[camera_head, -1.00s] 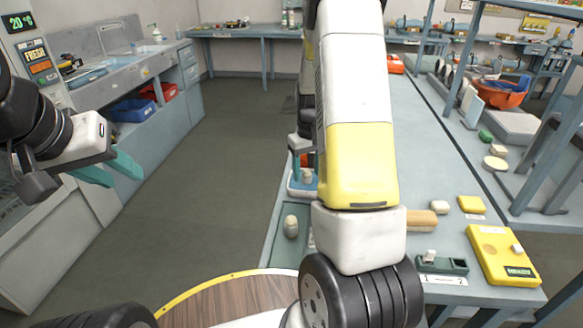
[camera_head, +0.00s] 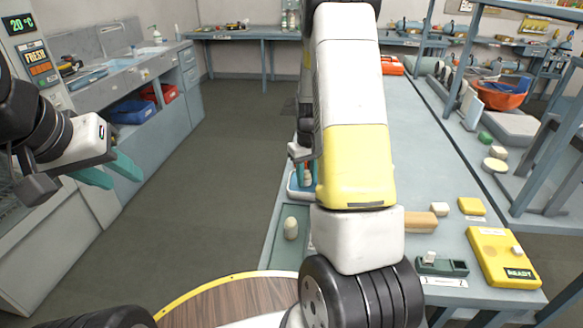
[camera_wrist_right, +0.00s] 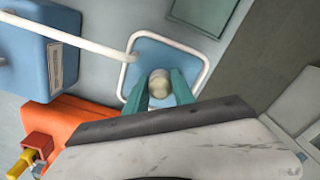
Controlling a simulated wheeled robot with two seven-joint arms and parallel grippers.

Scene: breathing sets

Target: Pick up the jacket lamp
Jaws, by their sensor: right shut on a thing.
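A small cream, rounded piece (camera_wrist_right: 159,82), which looks like the jacket lamp, is between the teal fingertips of my right gripper (camera_wrist_right: 160,92), which is shut on it. It is over a blue square tray with a white rim (camera_wrist_right: 192,53); I cannot tell whether it touches the tray. In the head view my right arm partly hides this spot, and a bit of the piece (camera_head: 308,178) shows. My left gripper (camera_head: 107,172) is open and empty at the left, over the floor, far from the piece.
A similar pale rounded piece (camera_head: 291,228) stands on a green tray (camera_head: 283,252) nearer me. In the wrist view a blue box (camera_wrist_right: 35,50), a white tube (camera_wrist_right: 75,37) and an orange case (camera_wrist_right: 75,108) lie close by. A yellow READY box (camera_head: 492,250) is at the right.

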